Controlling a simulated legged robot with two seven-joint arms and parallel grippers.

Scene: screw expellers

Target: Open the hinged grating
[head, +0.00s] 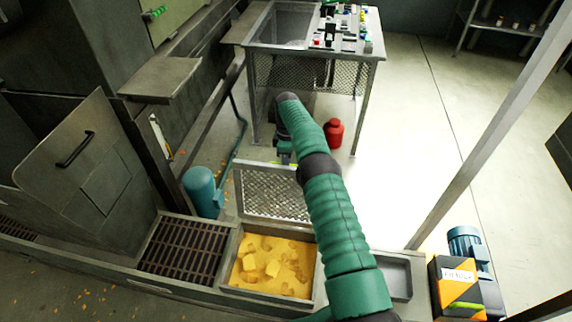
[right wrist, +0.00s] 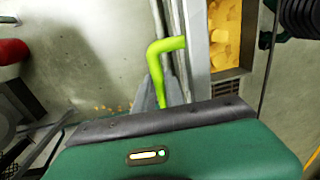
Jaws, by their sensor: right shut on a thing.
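The hinged grating (head: 268,190) is a framed mesh panel. It stands raised at the far edge of a bin holding yellow material (head: 268,264), and the bin is open to view. A yellow-green handle shows at the grating's upper edge and, in the right wrist view, as a bent bar (right wrist: 165,48). My right gripper (head: 284,154) is at that upper edge, shut on the handle. In the right wrist view the grey fingers (right wrist: 160,88) are around the handle's lower end. My arm covers the grating's right side. My left gripper is not in view.
A slatted floor grate (head: 185,248) lies left of the bin, with a blue cylinder (head: 200,190) behind it. A red canister (head: 334,133) stands behind the grating, near a mesh-sided table (head: 375,53). A grey post (head: 490,130) rises at right. An empty tray (head: 396,277) sits right of the bin.

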